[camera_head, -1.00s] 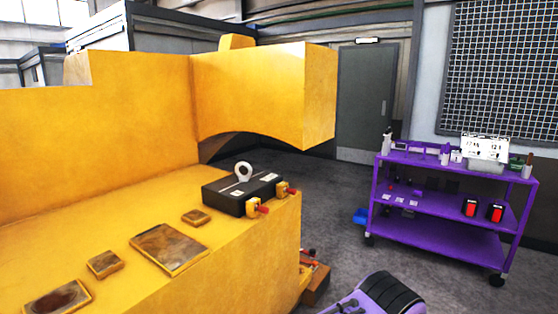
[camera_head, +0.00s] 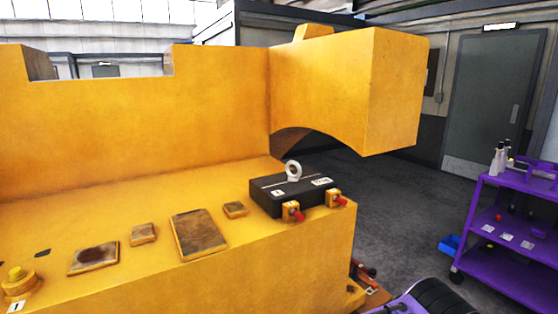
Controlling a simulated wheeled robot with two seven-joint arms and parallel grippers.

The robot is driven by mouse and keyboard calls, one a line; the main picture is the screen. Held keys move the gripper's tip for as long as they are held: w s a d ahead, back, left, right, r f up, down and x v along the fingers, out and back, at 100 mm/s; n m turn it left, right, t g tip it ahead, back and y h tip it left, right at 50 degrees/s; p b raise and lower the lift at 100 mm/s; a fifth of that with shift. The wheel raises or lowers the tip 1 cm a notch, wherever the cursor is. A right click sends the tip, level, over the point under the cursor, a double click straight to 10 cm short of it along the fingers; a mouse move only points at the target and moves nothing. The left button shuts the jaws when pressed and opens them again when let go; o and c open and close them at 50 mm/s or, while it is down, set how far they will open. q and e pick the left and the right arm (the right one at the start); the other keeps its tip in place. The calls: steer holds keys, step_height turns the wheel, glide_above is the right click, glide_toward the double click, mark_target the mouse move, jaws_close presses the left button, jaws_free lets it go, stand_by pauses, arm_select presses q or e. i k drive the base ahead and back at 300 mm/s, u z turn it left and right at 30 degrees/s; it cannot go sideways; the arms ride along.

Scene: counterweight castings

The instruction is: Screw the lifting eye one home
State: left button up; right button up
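A pale lifting eye (camera_head: 293,171) stands upright on top of a black block (camera_head: 268,200) on the yellow casting (camera_head: 150,225). I cannot tell how deep its shank sits in the block. The block carries small white labels and is flanked at its front by two yellow clamps with red tips, a left clamp (camera_head: 292,211) and a right clamp (camera_head: 335,199). Neither of my grippers shows in the view.
Brown-topped pads (camera_head: 199,234) lie along the casting's ledge left of the block. A yellow knob (camera_head: 17,273) with a label "1" stands at the far left. The casting's arched overhang (camera_head: 375,90) rises behind the block.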

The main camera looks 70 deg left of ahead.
mark_target(292, 178)
steer(key=u, duration=0.85)
steer(key=i, duration=0.75)
steer(key=u, duration=0.85)
